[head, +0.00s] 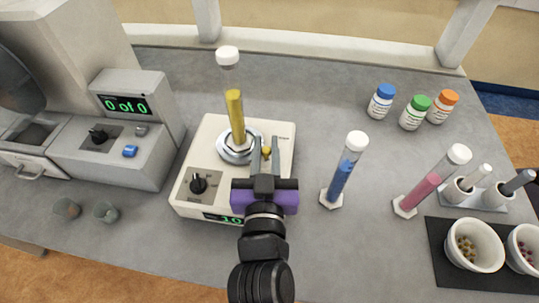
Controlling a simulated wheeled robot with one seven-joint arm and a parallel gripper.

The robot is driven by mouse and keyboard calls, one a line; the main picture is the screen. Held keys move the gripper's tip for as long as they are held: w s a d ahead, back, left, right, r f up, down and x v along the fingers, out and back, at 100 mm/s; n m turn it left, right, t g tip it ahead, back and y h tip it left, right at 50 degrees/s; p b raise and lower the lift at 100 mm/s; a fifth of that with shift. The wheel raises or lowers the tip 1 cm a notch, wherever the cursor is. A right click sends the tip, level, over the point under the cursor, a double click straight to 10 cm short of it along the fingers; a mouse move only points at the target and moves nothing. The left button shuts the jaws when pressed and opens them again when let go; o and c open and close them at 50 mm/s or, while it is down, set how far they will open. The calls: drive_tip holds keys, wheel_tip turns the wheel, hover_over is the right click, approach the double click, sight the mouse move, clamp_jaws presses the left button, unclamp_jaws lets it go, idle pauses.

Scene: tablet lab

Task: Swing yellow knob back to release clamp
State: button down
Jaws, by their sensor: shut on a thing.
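The yellow knob (267,153) is a small piece on the right side of the round silver clamp (235,148). The clamp sits on top of a white instrument (212,148). A tall tube with yellow contents (235,112) stands up from the middle of the clamp, leaning slightly left. My gripper (265,150) reaches in from the front, over the right half of the instrument. Its two grey fingers are on either side of the yellow knob and shut on it. The fingers and the purple gripper body hide part of the instrument's top and front.
A grey machine with a green display (125,106) stands close on the left. A tube of blue liquid (341,178) and a tube of pink liquid (428,187) stand to the right. Capped bottles (380,103) are at the back right. A white cap (228,57) is behind the instrument.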

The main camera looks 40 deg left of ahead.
drive_tip(key=shift+s+a+f+m+t+h+b, duration=0.15)
drive_tip(key=shift+f+m+t+h+b, duration=0.2)
drive_tip(key=shift+b, duration=0.7)
drive_tip(key=shift+m+t+h+b, duration=0.25)
drive_tip(key=shift+m+h+b, duration=0.25)
drive_tip(key=shift+b, duration=0.45)
drive_tip(key=shift+s+r+m+t+h+b, duration=0.1)
drive_tip(key=shift+r+m+t+h+b, duration=0.2)
drive_tip(key=shift+h, duration=0.35)
drive_tip(key=c, duration=1.4)
unclamp_jaws()
drive_tip(key=shift+o, duration=0.2)
drive_tip(key=b+v, duration=0.1)
drive_tip(key=v, duration=0.7)
